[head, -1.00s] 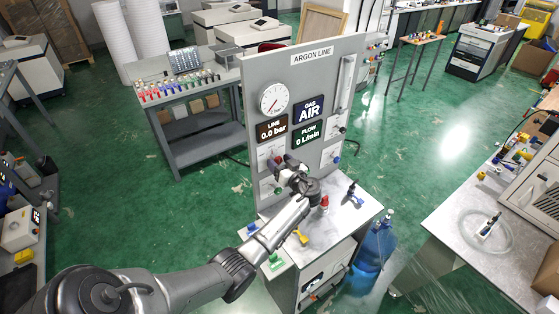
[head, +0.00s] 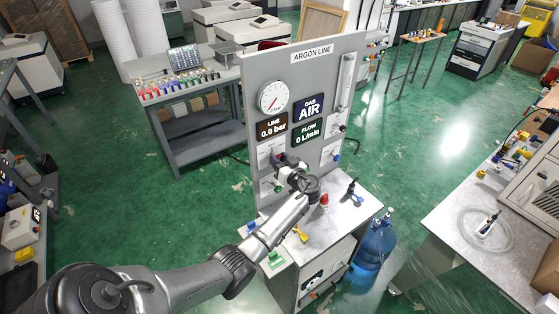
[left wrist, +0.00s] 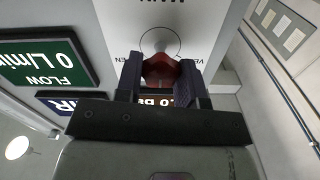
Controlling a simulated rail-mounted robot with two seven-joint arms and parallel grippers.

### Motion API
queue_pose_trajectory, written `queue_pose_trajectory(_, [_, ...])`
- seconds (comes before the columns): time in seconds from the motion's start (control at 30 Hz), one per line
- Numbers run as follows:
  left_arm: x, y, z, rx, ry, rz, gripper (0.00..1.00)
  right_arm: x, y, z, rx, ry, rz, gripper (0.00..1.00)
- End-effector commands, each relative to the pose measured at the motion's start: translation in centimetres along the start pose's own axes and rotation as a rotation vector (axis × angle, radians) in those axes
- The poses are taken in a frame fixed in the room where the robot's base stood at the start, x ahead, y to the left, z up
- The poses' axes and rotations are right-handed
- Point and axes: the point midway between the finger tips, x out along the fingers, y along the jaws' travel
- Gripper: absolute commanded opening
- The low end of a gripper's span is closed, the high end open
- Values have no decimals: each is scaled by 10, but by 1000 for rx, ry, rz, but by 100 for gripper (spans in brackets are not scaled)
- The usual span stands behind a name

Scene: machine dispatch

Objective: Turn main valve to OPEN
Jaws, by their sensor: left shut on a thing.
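The argon line panel (head: 330,75) stands upright on a grey cabinet. My left gripper (head: 283,161) is at its lower left, in front of the main valve plate. In the left wrist view my left gripper (left wrist: 162,82) is shut on the red main valve handle (left wrist: 161,70), one finger on each side. The valve plate (left wrist: 200,25) appears upside down, with partly hidden lettering on both sides of the handle. The handle's exact pointing is hard to tell. The gauge (head: 273,98) needle is low. The displays read 0.0 bar, 0 L/min and AIR. My right gripper is not in view.
A red-capped item (head: 324,200), a yellow piece (head: 301,233) and a blue-handled piece (head: 354,192) lie on the cabinet top. A green knob (head: 278,187) sits below the main valve. A blue water bottle (head: 375,243) stands beside the cabinet on the right.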

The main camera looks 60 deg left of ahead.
Motion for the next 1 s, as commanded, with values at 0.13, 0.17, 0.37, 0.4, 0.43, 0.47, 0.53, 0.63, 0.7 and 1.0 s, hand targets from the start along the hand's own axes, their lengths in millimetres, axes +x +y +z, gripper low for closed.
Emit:
queue_pose_trajectory(0.13, [0,0,0,24,1,-1,12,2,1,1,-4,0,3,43])
queue_pose_trajectory(0.17, [0,0,1,33,1,-1,12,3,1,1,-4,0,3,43])
queue_pose_trajectory(0.37, [0,1,2,149,3,0,12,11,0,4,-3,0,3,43])
queue_pose_trajectory(0.4, [0,1,2,181,3,0,12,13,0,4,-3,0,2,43])
queue_pose_trajectory(0.43, [0,1,2,207,4,-1,12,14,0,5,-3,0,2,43])
queue_pose_trajectory(0.47, [0,1,2,235,4,-1,12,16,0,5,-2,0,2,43])
queue_pose_trajectory(0.53, [0,1,1,302,4,-1,12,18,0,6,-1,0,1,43])
queue_pose_trajectory(0.63, [0,1,1,398,3,-1,12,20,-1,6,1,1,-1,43])
queue_pose_trajectory(0.7, [0,1,0,464,2,-1,12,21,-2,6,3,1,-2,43])
queue_pose_trajectory(1.0, [0,1,0,735,1,-2,12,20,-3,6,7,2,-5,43])
